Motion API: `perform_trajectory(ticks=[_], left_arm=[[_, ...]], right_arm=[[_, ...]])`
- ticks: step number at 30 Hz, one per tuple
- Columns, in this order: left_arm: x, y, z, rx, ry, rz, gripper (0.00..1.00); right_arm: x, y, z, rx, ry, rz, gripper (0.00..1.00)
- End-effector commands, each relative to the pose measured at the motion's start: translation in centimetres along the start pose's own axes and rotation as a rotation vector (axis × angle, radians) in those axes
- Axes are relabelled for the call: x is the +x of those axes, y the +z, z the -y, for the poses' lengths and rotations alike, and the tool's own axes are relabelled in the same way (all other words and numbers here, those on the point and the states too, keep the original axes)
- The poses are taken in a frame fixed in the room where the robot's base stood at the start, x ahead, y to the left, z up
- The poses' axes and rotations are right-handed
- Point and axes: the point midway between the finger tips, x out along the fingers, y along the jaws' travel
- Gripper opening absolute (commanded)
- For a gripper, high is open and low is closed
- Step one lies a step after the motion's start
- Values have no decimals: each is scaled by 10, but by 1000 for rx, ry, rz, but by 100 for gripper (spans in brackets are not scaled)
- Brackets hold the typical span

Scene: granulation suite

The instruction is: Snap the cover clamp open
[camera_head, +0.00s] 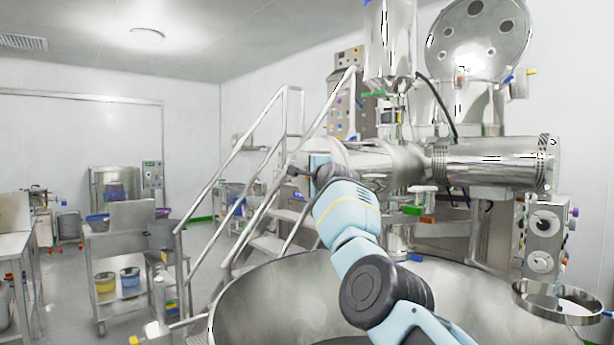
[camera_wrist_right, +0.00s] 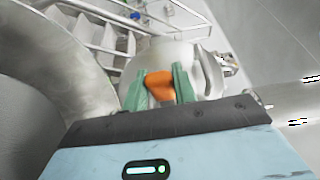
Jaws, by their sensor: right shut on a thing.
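An orange piece (camera_wrist_right: 160,88), which looks like the cover clamp's handle, sits between the two green fingers of my right gripper (camera_wrist_right: 158,76) in the right wrist view. The gripper is shut on it. Behind it is a rounded steel part (camera_wrist_right: 165,52) of the machine. In the head view my right arm reaches up from the bottom right, and its gripper (camera_head: 296,172) is at the left end of the horizontal steel cylinder (camera_head: 365,162). The clamp is hidden there. My left gripper is not in view.
A large steel bowl (camera_head: 265,305) stands below my arm. Metal stairs with railings (camera_head: 235,160) rise just left and behind the gripper. A steel cart with buckets (camera_head: 125,245) stands farther left, with open floor around it.

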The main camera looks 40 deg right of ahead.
Motion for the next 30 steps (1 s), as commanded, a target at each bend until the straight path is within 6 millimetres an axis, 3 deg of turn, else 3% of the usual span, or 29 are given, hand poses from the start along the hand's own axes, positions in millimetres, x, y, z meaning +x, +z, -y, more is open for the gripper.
perform_trajectory(ticks=[1, 8, 9, 13, 30], left_arm=[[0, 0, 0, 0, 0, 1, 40], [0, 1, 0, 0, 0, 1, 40], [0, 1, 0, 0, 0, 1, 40], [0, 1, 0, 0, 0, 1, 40], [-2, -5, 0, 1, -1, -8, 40]], right_arm=[[-1, -14, -1, -6, -1, -21, 0], [-1, -14, -1, -5, -1, -22, 0], [-1, -14, -1, -5, -1, -22, 31], [-1, -14, 0, -4, -2, -22, 48], [-8, -10, 2, 0, -3, -14, 49]])
